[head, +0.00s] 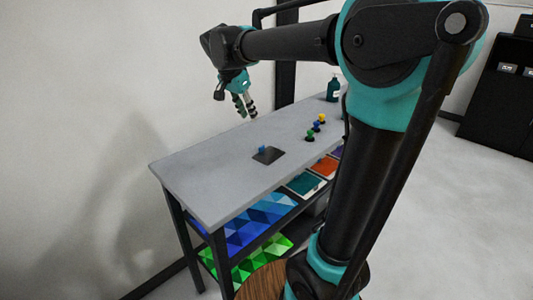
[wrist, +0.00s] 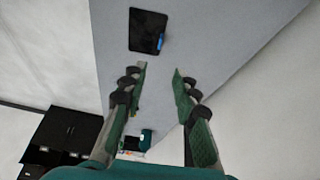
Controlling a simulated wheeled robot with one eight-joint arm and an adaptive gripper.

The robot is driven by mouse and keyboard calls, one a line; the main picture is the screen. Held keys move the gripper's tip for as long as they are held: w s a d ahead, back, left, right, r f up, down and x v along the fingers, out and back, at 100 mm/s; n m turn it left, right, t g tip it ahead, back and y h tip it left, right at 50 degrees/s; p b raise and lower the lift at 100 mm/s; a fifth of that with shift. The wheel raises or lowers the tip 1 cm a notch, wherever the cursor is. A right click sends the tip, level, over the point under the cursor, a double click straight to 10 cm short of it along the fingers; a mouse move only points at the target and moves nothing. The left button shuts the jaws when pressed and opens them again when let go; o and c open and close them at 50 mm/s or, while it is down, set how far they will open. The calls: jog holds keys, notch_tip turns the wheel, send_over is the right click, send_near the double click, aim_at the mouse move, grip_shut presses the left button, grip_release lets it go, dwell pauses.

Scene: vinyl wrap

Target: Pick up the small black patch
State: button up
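The small black patch (head: 273,156) lies flat on the grey table, with a small blue piece (head: 262,149) on it. In the wrist view the patch (wrist: 147,28) is near the top, beyond my fingertips, with the blue piece (wrist: 161,42) at its right edge. My gripper (head: 246,112) is above the far side of the table, apart from the patch, fingers pointing down. In the wrist view my gripper (wrist: 159,70) has its two fingers spread with nothing between them.
The grey table (head: 205,183) has several small coloured pieces (head: 316,127) and a dark green bottle (head: 333,89) toward its far end. Shelves below hold blue (head: 245,228) and green (head: 248,262) patterned sheets. A wall stands behind the table. The tabletop around the patch is clear.

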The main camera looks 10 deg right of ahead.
aim_at(261, 147)
jog(key=x, duration=1.6)
jog(key=shift+f, duration=0.25)
grip_shut()
